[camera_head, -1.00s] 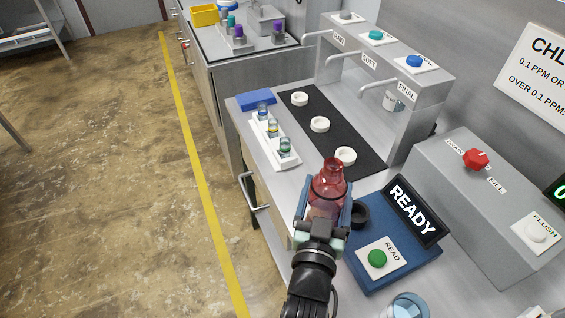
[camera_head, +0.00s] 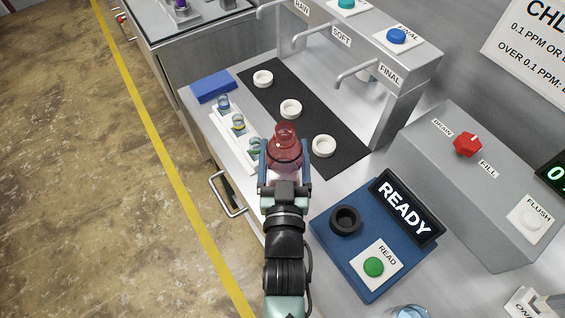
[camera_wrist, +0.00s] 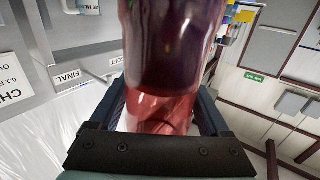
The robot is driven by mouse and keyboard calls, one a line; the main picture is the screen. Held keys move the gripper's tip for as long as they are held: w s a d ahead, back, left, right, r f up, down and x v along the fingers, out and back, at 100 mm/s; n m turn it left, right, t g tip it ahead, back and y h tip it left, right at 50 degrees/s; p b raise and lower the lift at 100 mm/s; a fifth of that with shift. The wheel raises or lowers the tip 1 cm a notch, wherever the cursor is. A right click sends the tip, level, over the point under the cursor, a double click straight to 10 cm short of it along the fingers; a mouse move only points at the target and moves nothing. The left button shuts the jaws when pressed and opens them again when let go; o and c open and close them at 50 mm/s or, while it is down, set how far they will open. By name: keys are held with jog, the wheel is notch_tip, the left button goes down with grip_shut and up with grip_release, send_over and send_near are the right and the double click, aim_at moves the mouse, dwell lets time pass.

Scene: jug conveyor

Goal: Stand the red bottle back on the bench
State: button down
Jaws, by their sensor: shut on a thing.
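The red bottle (camera_head: 284,148) is see-through, with a narrow neck and a ringed mouth. My gripper (camera_head: 285,172) is shut on it, with one blue finger on each side of its body. In the head view the bottle's mouth points up and away from me, over the near part of the grey bench (camera_head: 327,183). Its base is hidden behind my gripper, so I cannot tell whether it touches the bench. In the wrist view the red bottle (camera_wrist: 170,60) fills the middle between the fingers.
A white rack with several small vials (camera_head: 238,124) stands just left of the bottle. A black mat (camera_head: 330,120) with three white rings lies beyond. A blue reader (camera_head: 328,237) with a black socket and a green button is at right. A blue block (camera_head: 213,86) lies far left.

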jog(key=shift+w+f, duration=0.1)
jog(key=shift+f, duration=2)
jog(key=shift+f, duration=0.25)
grip_release()
jog(key=shift+r, duration=0.2)
jog(key=s+b, duration=0.1)
jog(key=s, duration=1.1)
jog(key=shift+d+b, duration=0.2)
jog(key=shift+b, duration=0.2)
